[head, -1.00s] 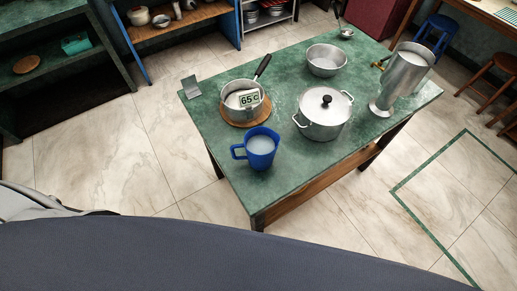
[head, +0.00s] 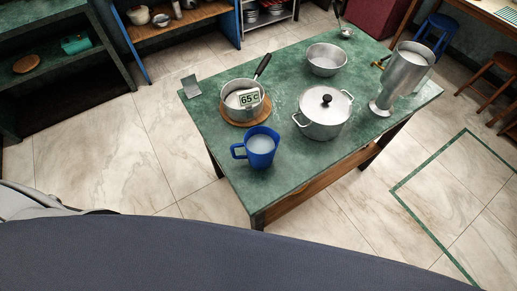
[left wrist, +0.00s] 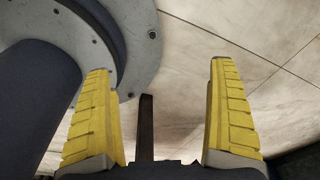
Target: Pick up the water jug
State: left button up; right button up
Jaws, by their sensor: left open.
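A blue jug (head: 261,149) with a handle on its left side stands upright near the front left edge of the green table (head: 283,189). It holds a pale liquid, and nothing in the head view covers it. My left gripper (left wrist: 165,115) shows only in the left wrist view. Its two yellow-padded fingers are spread wide with nothing between them, over bare floor. It is well away from the jug, which is not in that view. My right gripper is not in view.
Close to the jug are a saucepan (head: 236,104) on a wooden trivet, with a display reading 65 C, and a lidded pot (head: 323,124). A metal bowl (head: 327,61) and a tall metal container (head: 402,79) stand farther back. The floor (head: 95,150) left of the table is clear.

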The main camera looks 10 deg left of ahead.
pick_arm(q)
jog(key=c, duration=1.7)
